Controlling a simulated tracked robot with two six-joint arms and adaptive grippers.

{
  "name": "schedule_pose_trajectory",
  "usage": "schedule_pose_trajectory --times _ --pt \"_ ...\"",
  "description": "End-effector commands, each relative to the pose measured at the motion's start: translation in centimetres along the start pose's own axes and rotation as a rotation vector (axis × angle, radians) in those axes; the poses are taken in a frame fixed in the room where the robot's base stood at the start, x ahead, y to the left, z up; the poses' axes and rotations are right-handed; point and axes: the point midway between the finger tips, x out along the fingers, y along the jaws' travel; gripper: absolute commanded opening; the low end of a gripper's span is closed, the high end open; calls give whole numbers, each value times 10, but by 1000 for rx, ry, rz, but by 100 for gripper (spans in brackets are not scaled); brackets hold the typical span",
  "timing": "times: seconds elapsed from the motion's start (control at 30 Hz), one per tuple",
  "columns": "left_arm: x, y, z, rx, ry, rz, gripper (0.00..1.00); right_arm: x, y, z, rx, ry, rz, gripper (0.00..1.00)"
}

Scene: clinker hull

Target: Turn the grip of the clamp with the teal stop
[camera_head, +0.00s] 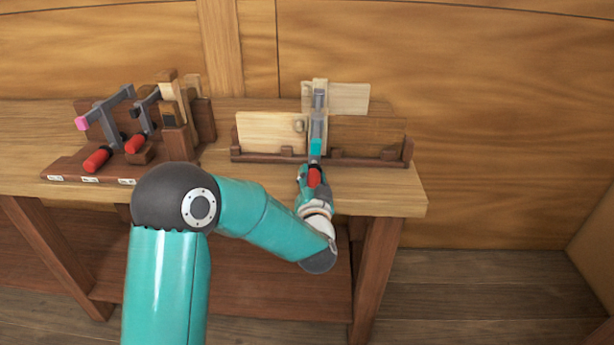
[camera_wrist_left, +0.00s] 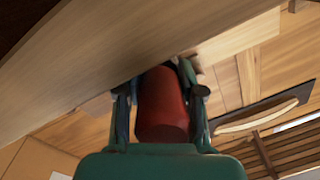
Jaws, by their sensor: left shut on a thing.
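The clamp with the teal stop (camera_head: 317,128) stands at the wooden boards on the bench, its grey bar pointing away from me. Its red grip (camera_head: 314,176) is at the near end, over the bench's front part. My left gripper (camera_head: 312,184) is shut on this red grip. In the left wrist view the red grip (camera_wrist_left: 162,108) sits between the two fingers of my left gripper (camera_wrist_left: 160,100). The clamp's bar and teal stop are not seen in that view. My right gripper is in neither view.
Two other clamps with red grips, one with a pink end (camera_head: 82,123), lie in a dark rack (camera_head: 62,170) at the left. Pale boards (camera_head: 265,132) stand in a dark wooden holder (camera_head: 262,157) around the clamp. The bench top (camera_head: 385,202) is clear at the right front.

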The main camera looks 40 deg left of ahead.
Motion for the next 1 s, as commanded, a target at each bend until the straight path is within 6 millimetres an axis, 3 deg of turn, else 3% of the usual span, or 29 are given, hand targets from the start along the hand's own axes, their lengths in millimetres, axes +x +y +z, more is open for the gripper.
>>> schedule_pose_trajectory --times 0.03,0.5,1.0 --pt "-5 12 -1 51 4 29 3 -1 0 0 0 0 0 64" --pt "-5 11 -1 420 9 -11 4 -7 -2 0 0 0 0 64" --pt "-5 12 0 536 11 -23 4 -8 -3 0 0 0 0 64"
